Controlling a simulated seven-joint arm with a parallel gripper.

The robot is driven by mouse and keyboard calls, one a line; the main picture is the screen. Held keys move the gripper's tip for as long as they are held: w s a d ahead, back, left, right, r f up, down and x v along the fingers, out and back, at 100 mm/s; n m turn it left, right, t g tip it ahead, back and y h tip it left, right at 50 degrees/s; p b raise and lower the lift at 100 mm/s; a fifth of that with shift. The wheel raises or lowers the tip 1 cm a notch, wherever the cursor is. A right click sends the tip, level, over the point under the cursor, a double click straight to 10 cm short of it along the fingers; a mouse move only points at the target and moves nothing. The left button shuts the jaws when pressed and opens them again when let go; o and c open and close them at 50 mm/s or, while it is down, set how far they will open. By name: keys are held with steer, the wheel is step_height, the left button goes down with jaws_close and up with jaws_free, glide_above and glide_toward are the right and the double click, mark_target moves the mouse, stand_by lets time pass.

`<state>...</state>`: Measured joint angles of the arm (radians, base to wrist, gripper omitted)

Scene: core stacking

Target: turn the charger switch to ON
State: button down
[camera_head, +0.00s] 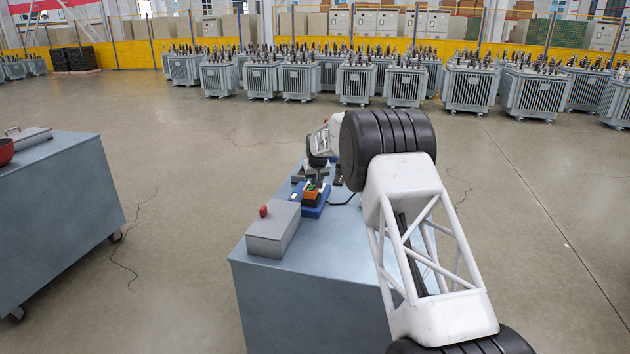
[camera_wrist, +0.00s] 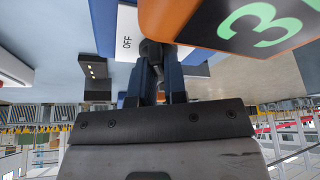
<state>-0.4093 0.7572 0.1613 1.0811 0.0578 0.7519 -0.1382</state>
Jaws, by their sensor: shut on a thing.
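The charger is a blue base with a white panel (camera_wrist: 127,38); it also shows on the cart in the head view (camera_head: 314,211). The panel carries the printed word OFF. An orange battery (camera_wrist: 230,22) with a green 3 sits in the charger; it also shows in the head view (camera_head: 310,194). My gripper (camera_wrist: 156,66) is over the panel, its dark fingers shut on a small dark switch knob (camera_wrist: 151,50) beside the OFF label. The fingers partly hide the knob, and its pointing direction is unclear. An ON label is not visible. In the head view my gripper (camera_head: 316,176) is small, just behind the battery.
A grey box (camera_head: 273,232) with a red button stands on the blue-grey cart (camera_head: 300,280), left of the charger. A dark block with small lights (camera_wrist: 94,70) lies near the charger. Another cart (camera_head: 60,210) stands left. The cart's front top is clear.

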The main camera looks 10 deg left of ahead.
steer(key=c, duration=1.2)
jaws_free()
steer(key=shift+o, duration=0.2)
steer(key=v, duration=0.7)
steer(key=shift+r, duration=0.35)
steer(key=shift+s+d, duration=0.1)
